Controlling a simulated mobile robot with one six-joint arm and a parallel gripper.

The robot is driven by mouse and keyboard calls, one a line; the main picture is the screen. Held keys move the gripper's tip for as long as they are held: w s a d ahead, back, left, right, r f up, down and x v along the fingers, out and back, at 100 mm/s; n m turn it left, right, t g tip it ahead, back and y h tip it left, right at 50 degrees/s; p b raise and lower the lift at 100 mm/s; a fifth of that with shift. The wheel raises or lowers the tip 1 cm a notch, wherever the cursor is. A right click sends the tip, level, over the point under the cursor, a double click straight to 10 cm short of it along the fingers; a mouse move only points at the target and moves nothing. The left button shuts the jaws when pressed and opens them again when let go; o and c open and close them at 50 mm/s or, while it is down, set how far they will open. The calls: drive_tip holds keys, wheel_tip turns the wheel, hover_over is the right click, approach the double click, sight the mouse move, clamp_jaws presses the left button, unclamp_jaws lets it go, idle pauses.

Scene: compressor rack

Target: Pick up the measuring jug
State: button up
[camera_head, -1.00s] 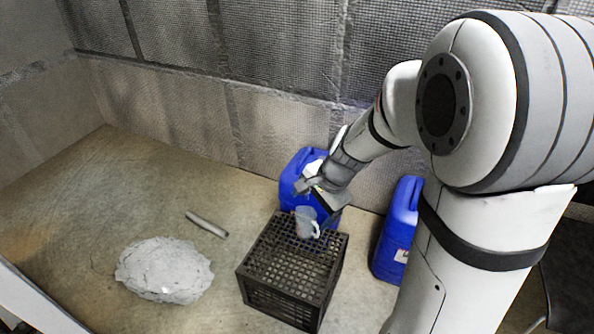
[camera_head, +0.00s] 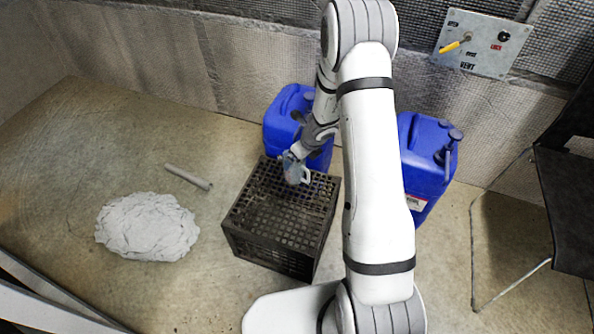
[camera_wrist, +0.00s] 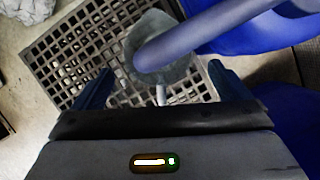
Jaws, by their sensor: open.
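The measuring jug (camera_head: 293,174) is a small, pale, translucent jug with a handle. It stands on the top grid of a black crate (camera_head: 270,256). My gripper (camera_head: 297,156) is open, just above and behind the jug, and partly hides it. In the wrist view the jug (camera_wrist: 179,72) shows between the two open fingers of my gripper (camera_wrist: 158,72), with its pale handle towards my palm. A thick blue-grey bar (camera_wrist: 205,33) crosses over the jug there and hides part of it. I cannot tell whether the fingers touch the jug.
A blue canister (camera_head: 284,115) stands close behind the crate, and another blue canister (camera_head: 425,160) stands to the right. A crumpled grey-white heap (camera_head: 148,227) and a short grey tube (camera_head: 188,177) lie on the floor at left. A wall panel (camera_head: 484,43) has a yellow lever.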

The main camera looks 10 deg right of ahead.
sight(298, 171)
drive_tip(key=b+x, duration=0.2)
drive_tip(key=x, duration=0.3)
drive_tip(key=shift+w+a, duration=0.2)
drive_tip(key=shift+r, duration=0.15)
drive_tip(key=shift+c, duration=0.6)
drive_tip(key=c, duration=1.4)
drive_tip(key=shift+r, duration=0.15)
